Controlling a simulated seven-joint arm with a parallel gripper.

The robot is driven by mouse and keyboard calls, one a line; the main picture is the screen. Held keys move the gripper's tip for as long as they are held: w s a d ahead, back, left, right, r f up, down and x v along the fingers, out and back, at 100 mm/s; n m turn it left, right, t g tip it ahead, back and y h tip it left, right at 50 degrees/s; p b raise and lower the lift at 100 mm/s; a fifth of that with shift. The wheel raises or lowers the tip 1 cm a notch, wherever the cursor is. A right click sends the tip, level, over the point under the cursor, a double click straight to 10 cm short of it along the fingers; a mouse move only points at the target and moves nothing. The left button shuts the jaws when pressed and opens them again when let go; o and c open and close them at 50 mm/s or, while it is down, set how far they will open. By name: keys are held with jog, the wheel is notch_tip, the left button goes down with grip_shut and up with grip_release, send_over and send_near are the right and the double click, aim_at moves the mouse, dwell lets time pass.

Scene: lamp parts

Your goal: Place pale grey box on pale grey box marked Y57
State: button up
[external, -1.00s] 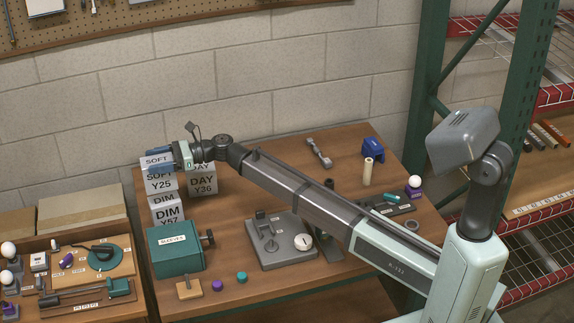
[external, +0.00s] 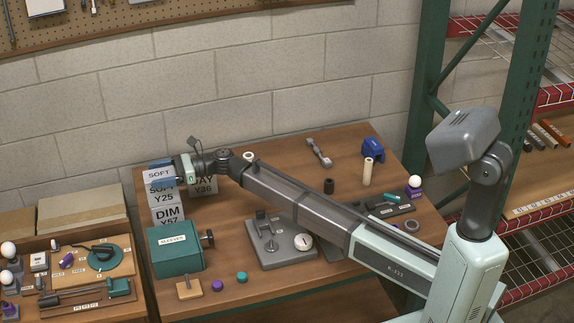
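My gripper (external: 160,174) is at the back left of the bench, its blue fingers on either side of a pale grey box (external: 163,195) marked SOFT Y25. It is shut on that box. The box is upright, directly above the pale grey box marked DIM Y57 (external: 168,215) and covering its top face. I cannot tell whether the two touch or a thin gap remains. The front of the Y57 box shows; it stands on the bench.
A pale grey box marked Y36 (external: 205,186) stands just to the right, partly hidden by my arm. A green SLEEVES box (external: 175,250) stands in front. A grey fixture (external: 279,246) sits mid-bench, below my arm.

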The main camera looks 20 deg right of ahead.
jog(key=shift+o, duration=1.3)
jog(key=shift+d+r, duration=0.15)
jog(key=d, duration=1.1)
jog(key=shift+d, duration=0.35)
